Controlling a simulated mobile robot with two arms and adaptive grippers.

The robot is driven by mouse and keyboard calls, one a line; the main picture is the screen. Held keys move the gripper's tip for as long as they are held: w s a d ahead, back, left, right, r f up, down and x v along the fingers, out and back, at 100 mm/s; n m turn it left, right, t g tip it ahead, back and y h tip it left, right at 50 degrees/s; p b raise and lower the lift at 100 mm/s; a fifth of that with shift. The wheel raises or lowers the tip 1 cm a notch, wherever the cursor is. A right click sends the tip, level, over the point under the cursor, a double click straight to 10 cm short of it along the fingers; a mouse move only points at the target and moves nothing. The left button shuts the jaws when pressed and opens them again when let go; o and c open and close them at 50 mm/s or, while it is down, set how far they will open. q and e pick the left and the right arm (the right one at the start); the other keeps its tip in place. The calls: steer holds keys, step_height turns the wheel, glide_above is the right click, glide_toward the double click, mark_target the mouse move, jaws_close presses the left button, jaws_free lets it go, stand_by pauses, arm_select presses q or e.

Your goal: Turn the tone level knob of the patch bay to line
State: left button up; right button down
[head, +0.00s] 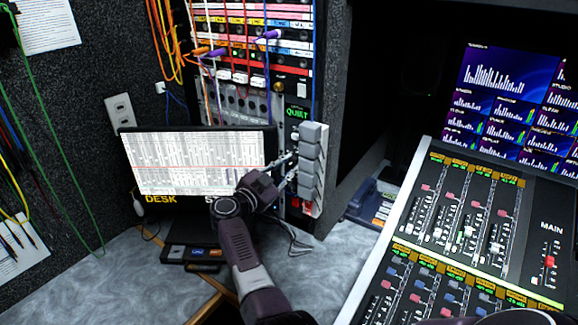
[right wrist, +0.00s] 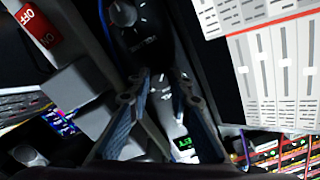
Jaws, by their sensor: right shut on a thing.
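The patch bay (head: 250,45) stands at the back in the head view, with coloured cables plugged into it. A narrow dark panel with a green QUIET display (head: 297,114) is at its lower right. My right gripper (head: 291,167) reaches this panel. In the right wrist view its two fingers (right wrist: 162,76) are closed around a small dark knob, mostly hidden between the tips. The knob's pointer and setting cannot be read. Another black knob (right wrist: 122,14) with a white mark and a dotted scale shows above the fingers. My left gripper is not in view.
Grey blocks (head: 311,150) stick out just right of the gripper. A monitor (head: 195,160) stands left of the arm. A red OFF/ON switch (right wrist: 40,25) shows in the right wrist view. The mixing console (head: 465,235) fills the right side.

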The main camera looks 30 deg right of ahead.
steer(key=c, duration=1.7)
jaws_free()
steer(key=shift+a, duration=0.1)
steer(key=shift+c, duration=0.2)
